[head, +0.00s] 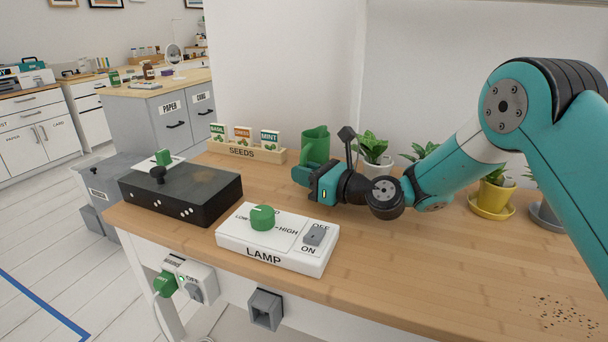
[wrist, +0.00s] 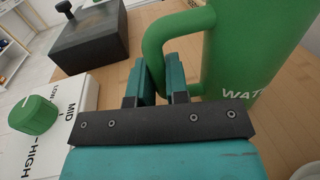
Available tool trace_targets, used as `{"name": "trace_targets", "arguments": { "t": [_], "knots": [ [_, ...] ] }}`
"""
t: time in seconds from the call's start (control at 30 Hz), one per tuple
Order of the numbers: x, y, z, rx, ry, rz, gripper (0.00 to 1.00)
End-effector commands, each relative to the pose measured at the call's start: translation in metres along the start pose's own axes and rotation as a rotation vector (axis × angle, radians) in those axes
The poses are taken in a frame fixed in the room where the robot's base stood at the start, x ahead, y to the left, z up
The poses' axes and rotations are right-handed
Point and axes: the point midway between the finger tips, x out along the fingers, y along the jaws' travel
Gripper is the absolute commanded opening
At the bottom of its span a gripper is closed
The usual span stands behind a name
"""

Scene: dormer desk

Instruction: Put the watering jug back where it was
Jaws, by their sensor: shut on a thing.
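The green watering jug (head: 315,143) is upright at the back of the wooden desk, right of the seed rack. In the wrist view the jug (wrist: 250,50) fills the upper right, with part of its white lettering showing. Its looped handle (wrist: 154,45) points toward my gripper. My gripper (wrist: 161,78) is shut on the handle, one finger on each side. In the head view my gripper (head: 303,174) is low over the desk in front of the jug and hides its lower part. I cannot tell whether the jug's base touches the desk.
The seed rack (head: 245,151) stands left of the jug. Potted plants (head: 373,147) stand to its right, one in a yellow pot (head: 492,200). A white lamp control box (head: 278,240) and a black box (head: 180,192) lie in front. The desk's right front is mostly clear.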

Motion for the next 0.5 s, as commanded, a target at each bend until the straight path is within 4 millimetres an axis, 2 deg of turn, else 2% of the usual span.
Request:
{"name": "trace_targets", "arguments": {
  "t": [0.17,0.2,0.3,0.5],
  "knots": [
    [0.0001,-0.0001,-0.0025,0.0,0.0,0.0,0.0],
    [0.0,0.0,-0.003,0.0,0.001,0.0,0.2],
    [0.0,0.0,-0.0028,0.0,0.001,0.0,0.41],
    [0.0,0.0,-0.0028,0.0,0.001,0.0,0.41]
  ]
}}
